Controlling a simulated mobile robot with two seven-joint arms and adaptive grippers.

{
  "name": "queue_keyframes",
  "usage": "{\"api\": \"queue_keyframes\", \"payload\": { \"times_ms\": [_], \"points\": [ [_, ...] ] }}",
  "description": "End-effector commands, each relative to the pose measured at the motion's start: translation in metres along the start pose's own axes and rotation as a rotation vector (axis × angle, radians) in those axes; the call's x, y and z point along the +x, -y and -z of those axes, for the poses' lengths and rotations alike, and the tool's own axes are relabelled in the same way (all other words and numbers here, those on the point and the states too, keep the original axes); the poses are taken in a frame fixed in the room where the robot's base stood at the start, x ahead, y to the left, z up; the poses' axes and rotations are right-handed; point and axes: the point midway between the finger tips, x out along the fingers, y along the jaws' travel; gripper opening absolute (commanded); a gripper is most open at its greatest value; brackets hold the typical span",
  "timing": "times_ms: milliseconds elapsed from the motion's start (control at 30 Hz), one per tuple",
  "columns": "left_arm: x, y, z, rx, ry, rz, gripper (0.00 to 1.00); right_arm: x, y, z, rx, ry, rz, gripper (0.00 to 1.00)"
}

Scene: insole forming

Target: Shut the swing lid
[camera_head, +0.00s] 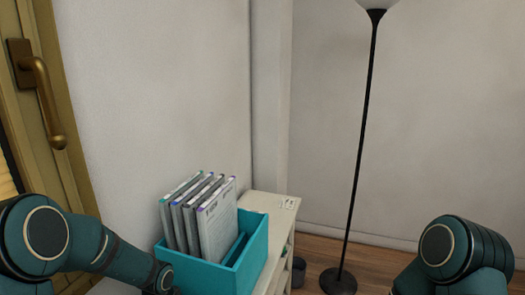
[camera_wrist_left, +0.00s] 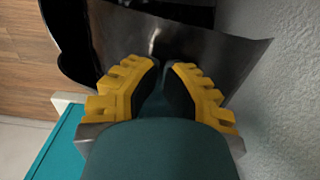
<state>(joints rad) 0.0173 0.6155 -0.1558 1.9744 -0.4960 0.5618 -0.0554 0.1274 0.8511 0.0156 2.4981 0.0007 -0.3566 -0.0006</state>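A dark, glossy curved metal panel (camera_wrist_left: 215,52) fills the upper middle of the left wrist view; it may be the swing lid, but I cannot tell for certain. A black opening or dark surface shows beside it at the top left. My left gripper (camera_wrist_left: 162,68), with yellow ribbed fingers and black pads, points at the panel. Its fingertips are close together in front of the panel; I cannot tell whether they touch it or hold anything. No lid shows in the head view, where only my arm links appear and both grippers are out of sight.
A teal file box (camera_head: 256,255) with several upright folders (camera_head: 216,222) stands on a white cabinet (camera_head: 275,206) against the wall. A black floor lamp (camera_head: 362,130) stands behind to the right. A brass-handled door or window frame (camera_head: 62,45) is at left.

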Motion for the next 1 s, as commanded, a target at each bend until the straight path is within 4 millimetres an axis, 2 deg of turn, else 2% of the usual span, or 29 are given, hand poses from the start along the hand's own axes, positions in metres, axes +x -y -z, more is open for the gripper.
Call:
{"api": "queue_keyframes", "payload": {
  "times_ms": [1000],
  "points": [
    [0.037, 0.000, 0.000, 0.000, 0.002, 0.000, 0.00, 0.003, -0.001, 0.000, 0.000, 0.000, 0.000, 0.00]
  ]
}}
